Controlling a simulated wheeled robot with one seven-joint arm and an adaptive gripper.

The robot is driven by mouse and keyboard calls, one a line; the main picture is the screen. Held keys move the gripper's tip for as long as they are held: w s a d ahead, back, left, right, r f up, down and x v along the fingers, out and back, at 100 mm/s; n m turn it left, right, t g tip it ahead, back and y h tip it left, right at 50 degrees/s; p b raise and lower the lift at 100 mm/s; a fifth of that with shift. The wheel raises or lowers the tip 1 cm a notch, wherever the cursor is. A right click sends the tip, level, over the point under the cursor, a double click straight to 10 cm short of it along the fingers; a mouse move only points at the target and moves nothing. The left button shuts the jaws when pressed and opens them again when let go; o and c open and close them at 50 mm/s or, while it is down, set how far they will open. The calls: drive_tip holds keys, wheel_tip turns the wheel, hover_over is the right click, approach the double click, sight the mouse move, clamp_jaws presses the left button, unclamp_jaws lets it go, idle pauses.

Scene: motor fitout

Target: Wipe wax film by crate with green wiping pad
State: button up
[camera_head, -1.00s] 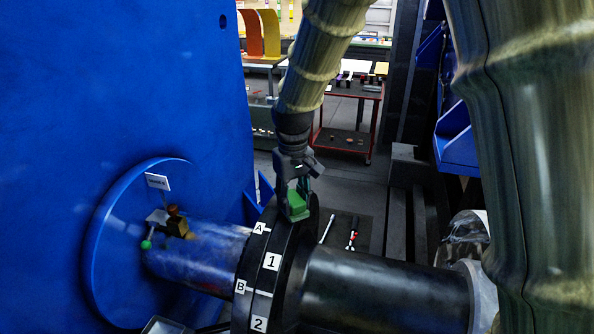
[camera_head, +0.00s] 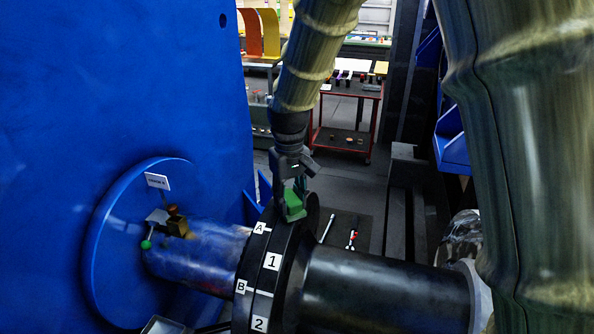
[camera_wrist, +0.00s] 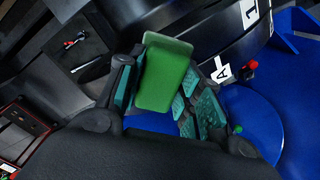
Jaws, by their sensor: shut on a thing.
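The green wiping pad (camera_head: 292,204) is held between the fingers of my gripper (camera_head: 291,192). It hangs at the upper edge of the black coupling disc marked A, B, 1 and 2 (camera_head: 281,262); I cannot tell whether they touch. In the wrist view the pad (camera_wrist: 163,77) fills the space between the teal-lined fingers of my gripper (camera_wrist: 160,90), with the disc (camera_wrist: 205,25) just beyond it. I cannot make out a wax film or a crate for certain in either view.
A blue housing (camera_head: 110,90) stands at the left, with a metal shaft (camera_head: 205,254) running to the disc. A dark shaft (camera_head: 385,285) continues right. Tools (camera_head: 352,238) lie on a dark mat behind. A red cart (camera_head: 345,125) and blue bins (camera_head: 452,140) stand farther back.

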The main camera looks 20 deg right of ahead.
sight(299, 198)
drive_tip(key=shift+w+a, duration=0.5)
drive_tip(key=shift+a, duration=0.15)
drive_tip(key=shift+r, duration=0.1)
drive_tip(key=shift+s+d, duration=0.85)
drive_tip(key=shift+d, duration=0.25)
drive_tip(key=shift+s+d, duration=0.3)
drive_tip(key=shift+d, duration=0.3)
wheel_tip(299, 198, up, 2)
drive_tip(key=shift+w+a+r, duration=0.1)
drive_tip(key=shift+r, duration=2.85)
drive_tip(key=shift+f, duration=0.15)
